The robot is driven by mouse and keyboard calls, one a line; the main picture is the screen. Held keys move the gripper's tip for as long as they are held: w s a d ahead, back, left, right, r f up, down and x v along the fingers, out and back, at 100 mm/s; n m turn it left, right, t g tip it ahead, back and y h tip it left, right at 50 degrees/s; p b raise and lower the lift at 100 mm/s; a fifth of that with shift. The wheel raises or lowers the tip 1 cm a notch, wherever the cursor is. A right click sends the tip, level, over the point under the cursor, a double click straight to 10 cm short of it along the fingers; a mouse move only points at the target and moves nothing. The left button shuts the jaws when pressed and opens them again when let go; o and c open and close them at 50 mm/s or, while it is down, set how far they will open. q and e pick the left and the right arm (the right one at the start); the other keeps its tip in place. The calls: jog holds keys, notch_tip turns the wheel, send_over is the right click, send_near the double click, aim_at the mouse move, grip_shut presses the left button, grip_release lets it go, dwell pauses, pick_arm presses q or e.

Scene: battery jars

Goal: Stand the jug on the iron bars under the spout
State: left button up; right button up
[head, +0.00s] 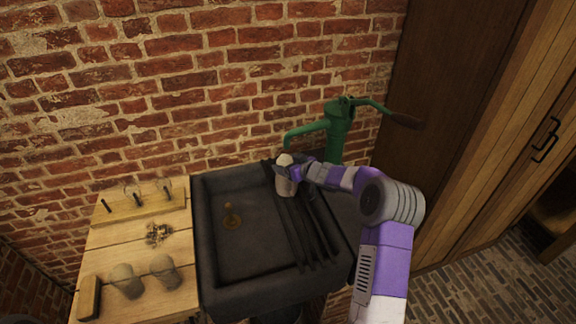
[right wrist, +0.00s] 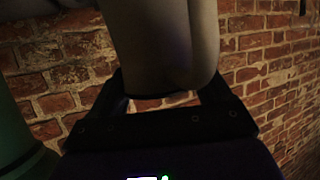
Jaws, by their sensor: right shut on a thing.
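The jug (head: 285,182) is a pale, upright vessel over the iron bars (head: 304,225) at the right side of the dark sink. It is close below the spout (head: 290,138) of the green pump (head: 337,130). My right gripper (head: 292,172) is shut on the jug from the right. The right wrist view shows the jug (right wrist: 165,45) large between the fingers of the gripper (right wrist: 165,100). I cannot tell whether the jug's base touches the bars. My left gripper is not in view.
The sink (head: 215,215) has a brass drain (head: 232,216). A wooden table (head: 110,240) at left holds two jars (head: 126,280), a small heap of bits (head: 158,234), a wooden block (head: 89,297) and a rack with pegs (head: 138,208). A brick wall stands behind.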

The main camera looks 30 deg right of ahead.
jog(key=o, duration=1.7)
jog(key=shift+f, duration=0.1)
jog(key=shift+s+r, duration=0.1)
jog(key=shift+r, duration=0.1)
jog(key=p+v, duration=0.1)
jog(key=v, duration=1.1)
jog(key=shift+f, duration=0.15)
